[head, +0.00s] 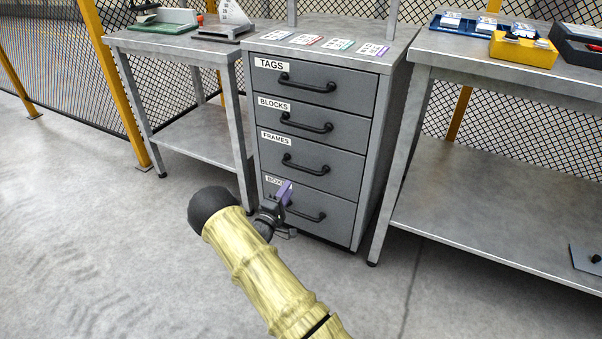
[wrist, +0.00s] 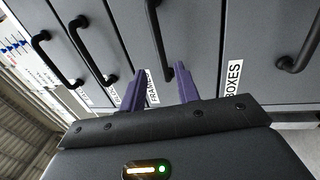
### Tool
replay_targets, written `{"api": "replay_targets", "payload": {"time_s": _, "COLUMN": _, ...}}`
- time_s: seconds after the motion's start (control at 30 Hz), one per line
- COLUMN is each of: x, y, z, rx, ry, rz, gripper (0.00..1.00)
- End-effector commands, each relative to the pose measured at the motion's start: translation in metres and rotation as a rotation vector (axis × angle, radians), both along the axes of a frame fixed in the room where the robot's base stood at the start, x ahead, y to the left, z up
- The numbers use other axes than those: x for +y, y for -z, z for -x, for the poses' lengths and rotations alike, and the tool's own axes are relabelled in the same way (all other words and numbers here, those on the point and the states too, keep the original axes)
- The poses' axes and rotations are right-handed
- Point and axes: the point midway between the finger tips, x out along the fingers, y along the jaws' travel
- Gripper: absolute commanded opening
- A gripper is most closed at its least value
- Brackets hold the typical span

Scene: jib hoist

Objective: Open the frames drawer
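The frames drawer (head: 342,164) is the third one down in the grey cabinet, labelled FRAMES, and looks shut. Its black bar handle (head: 305,165) runs across its front. In the wrist view, which is turned sideways, the frames handle (wrist: 156,35) lies ahead of my fingers, its lower end between them in the picture. My gripper (head: 285,193) has purple fingers and stands in front of the lower drawers, partly covering the boxes label. In the wrist view my gripper (wrist: 160,82) is open and empty, fingers apart. I cannot tell its exact distance to the handle.
The tags drawer (head: 350,89), blocks drawer (head: 350,126) and boxes drawer (head: 335,216) look shut. The boxes handle (head: 306,212) is close to my gripper. Workbenches stand left (head: 180,47) and right (head: 480,66) of the cabinet. The floor in front (head: 440,290) is clear.

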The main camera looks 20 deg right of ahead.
Motion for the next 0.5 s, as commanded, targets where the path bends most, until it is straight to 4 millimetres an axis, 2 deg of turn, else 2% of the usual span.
{"api": "replay_targets", "payload": {"time_s": 0.5, "x": -0.07, "y": -0.014, "z": -0.054, "rx": -0.004, "ry": 0.001, "rz": 0.0, "gripper": 0.32}}
